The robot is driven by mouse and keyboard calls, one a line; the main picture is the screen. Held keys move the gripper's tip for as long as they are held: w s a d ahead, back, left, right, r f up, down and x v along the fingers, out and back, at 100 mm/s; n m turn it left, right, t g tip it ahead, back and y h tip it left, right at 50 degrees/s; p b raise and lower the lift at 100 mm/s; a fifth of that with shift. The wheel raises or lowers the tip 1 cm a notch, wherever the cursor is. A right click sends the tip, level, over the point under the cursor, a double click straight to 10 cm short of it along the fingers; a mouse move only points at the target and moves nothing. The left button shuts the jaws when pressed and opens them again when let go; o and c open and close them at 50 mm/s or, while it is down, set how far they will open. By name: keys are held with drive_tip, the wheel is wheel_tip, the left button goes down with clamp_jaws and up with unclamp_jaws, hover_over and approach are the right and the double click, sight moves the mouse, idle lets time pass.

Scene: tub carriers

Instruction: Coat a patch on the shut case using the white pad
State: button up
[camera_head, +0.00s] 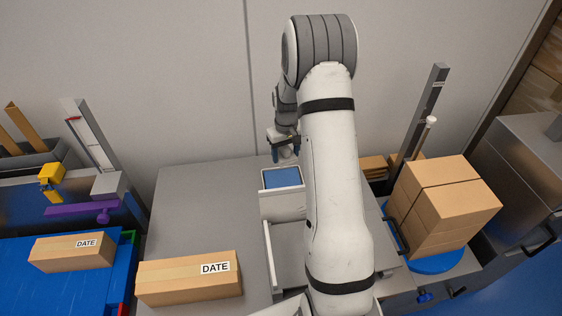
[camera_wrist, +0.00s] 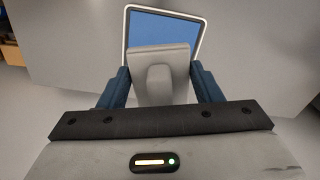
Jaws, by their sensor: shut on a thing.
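My gripper (camera_head: 284,140) is at the back of the table, above a small white-rimmed tray with a blue surface (camera_head: 282,178). In the wrist view its blue fingers (camera_wrist: 160,88) are shut on a pale grey-white block with a raised grip, which looks like the white pad (camera_wrist: 158,55). The pad overlaps the blue tray (camera_wrist: 188,35) in that view; I cannot tell if they touch. A closed, taped cardboard case (camera_head: 188,280) with a DATE label lies at the front of the grey table. A similar DATE case (camera_head: 72,252) lies on the blue surface at left.
A grey tray or bay with raised edges (camera_head: 268,255) lies right of the near case, partly behind my arm. Stacked cartons (camera_head: 440,210) stand on a blue round base at right, beside a grey post (camera_head: 425,110). The grey table's left middle (camera_head: 195,210) is clear.

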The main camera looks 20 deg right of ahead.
drive_tip(key=b, duration=0.1)
hover_over(285, 184)
wheel_tip(285, 184, down, 6)
drive_tip(key=shift+f+b, duration=1.55)
drive_tip(key=shift+f, duration=1.45)
drive_tip(key=shift+f+b, duration=0.5)
drive_tip(key=shift+b, duration=0.1)
drive_tip(key=shift+r, duration=0.15)
wheel_tip(285, 184, up, 7)
drive_tip(key=p, duration=0.3)
idle(0.5)
idle(0.3)
